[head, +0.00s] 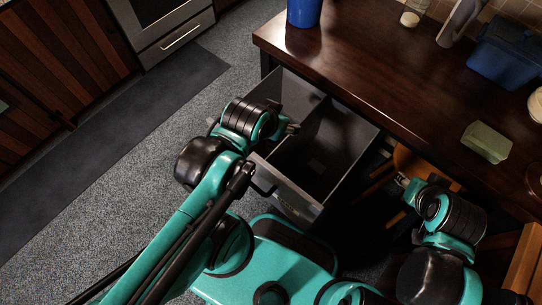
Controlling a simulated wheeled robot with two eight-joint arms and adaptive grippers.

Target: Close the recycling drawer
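The recycling drawer (338,150) is a grey box with a divider, pulled out from under the dark wooden counter. It stands open and its dark inside looks empty. Its front panel (288,194) faces me and carries a dark handle at its left part. My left gripper (291,128) is over the drawer's left compartment, near the front panel; its fingers are small and partly hidden by the wrist, so their opening cannot be told. My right gripper (403,181) is to the right of the drawer, beside a wooden chair; its fingers are too small to judge.
The wooden counter (345,65) runs above the drawer, with a blue container (304,12), a blue bin (505,48) and a green block (486,142) on it. A wooden chair (408,165) stands right of the drawer. Open carpet (120,200) lies to the left.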

